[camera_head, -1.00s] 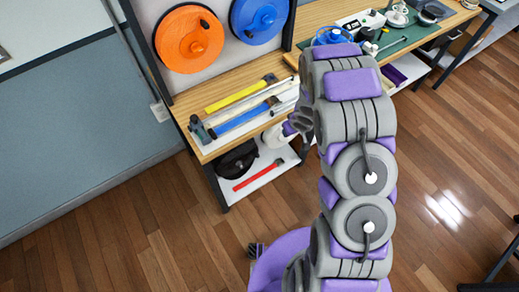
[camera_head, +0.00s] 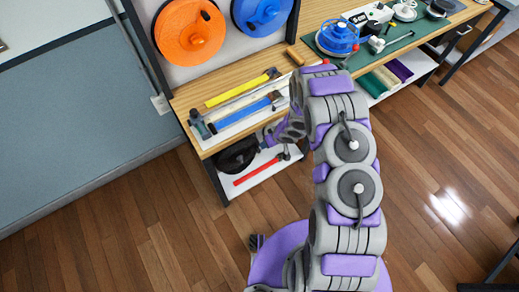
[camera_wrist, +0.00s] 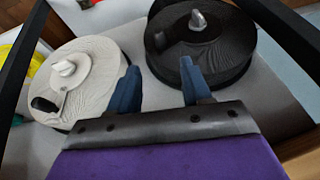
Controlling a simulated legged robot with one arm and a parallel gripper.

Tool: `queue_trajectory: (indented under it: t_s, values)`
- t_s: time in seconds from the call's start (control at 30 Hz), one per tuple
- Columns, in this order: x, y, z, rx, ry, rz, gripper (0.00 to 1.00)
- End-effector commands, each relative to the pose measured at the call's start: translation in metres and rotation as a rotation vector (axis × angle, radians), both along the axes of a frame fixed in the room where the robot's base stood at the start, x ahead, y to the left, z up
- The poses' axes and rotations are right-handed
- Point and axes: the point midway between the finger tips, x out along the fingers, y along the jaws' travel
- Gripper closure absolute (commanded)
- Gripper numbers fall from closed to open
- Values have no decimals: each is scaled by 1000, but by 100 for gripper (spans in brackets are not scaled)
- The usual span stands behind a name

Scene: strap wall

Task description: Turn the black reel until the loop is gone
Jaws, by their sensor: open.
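The black reel (camera_wrist: 207,62) lies flat at the upper right of the wrist view, with a grey knob (camera_wrist: 197,20) on its hub and a dark crank handle on its top. In the head view the black reel (camera_head: 238,157) sits on the lower shelf, partly hidden under the upper board. My gripper (camera_wrist: 160,78) is open and empty. Its two blue fingers point toward the black reel, the right one overlapping its near rim in the picture; contact cannot be told. I cannot make out a strap loop.
A white reel (camera_wrist: 75,80) lies left of the black one. A red strap tool (camera_head: 257,170) lies on the lower shelf (camera_head: 240,190). Orange (camera_head: 190,35) and blue (camera_head: 262,10) reels hang above. The wooden bench top (camera_head: 185,100) overhangs the shelf. The floor in front is clear.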

Motion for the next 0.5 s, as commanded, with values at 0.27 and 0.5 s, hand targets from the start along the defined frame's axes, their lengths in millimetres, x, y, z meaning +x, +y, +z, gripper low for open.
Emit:
queue_trajectory:
  t_s: [0.27,0.5]
  values:
    - [9,16,-39,2,-1,2,52]
    - [16,28,-69,0,-2,2,52]
